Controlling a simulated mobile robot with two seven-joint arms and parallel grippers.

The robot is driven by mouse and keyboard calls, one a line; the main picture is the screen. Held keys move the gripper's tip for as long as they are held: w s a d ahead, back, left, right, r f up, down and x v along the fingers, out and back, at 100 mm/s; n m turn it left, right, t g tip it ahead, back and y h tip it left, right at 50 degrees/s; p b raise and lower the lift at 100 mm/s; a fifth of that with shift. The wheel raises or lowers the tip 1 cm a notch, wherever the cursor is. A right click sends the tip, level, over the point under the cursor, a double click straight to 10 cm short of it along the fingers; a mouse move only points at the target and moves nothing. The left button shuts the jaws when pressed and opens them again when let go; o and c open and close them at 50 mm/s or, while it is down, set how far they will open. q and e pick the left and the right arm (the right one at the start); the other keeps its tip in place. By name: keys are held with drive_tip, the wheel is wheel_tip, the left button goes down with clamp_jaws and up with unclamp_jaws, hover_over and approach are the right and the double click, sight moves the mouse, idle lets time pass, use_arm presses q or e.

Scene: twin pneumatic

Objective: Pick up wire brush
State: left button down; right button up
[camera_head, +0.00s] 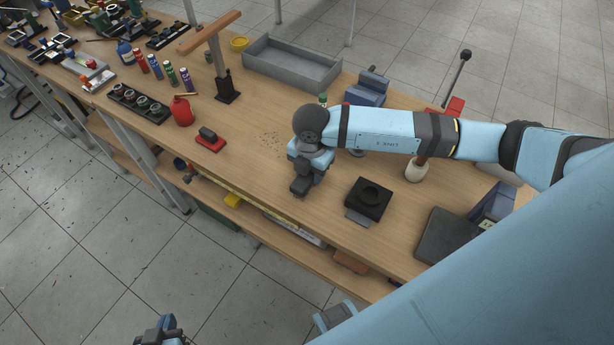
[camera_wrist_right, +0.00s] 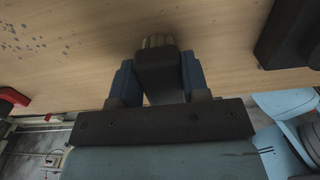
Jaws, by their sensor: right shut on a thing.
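My right gripper (camera_wrist_right: 158,80) is shut on the wire brush (camera_wrist_right: 160,75), a dark block with short tan bristles at its far end, between my two blue fingers in the right wrist view. In the head view my right gripper (camera_head: 305,178) is near the front edge of the workbench, pointing down; my arm and gripper largely hide the brush there. Whether the brush touches the bench top is not clear. My left gripper (camera_head: 160,332) is only partly in view at the bottom left, over the floor, away from the bench; its fingers are unclear.
The wooden bench (camera_head: 265,195) has dark specks left of my right gripper. A black block with a round recess (camera_head: 369,198) stands to the right; a red-based item (camera_head: 210,139) and red bottle (camera_head: 181,111) to the left. A grey tray (camera_head: 292,64) lies behind.

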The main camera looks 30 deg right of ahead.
wheel_tip(320, 180, up, 20)
idle(0.6)
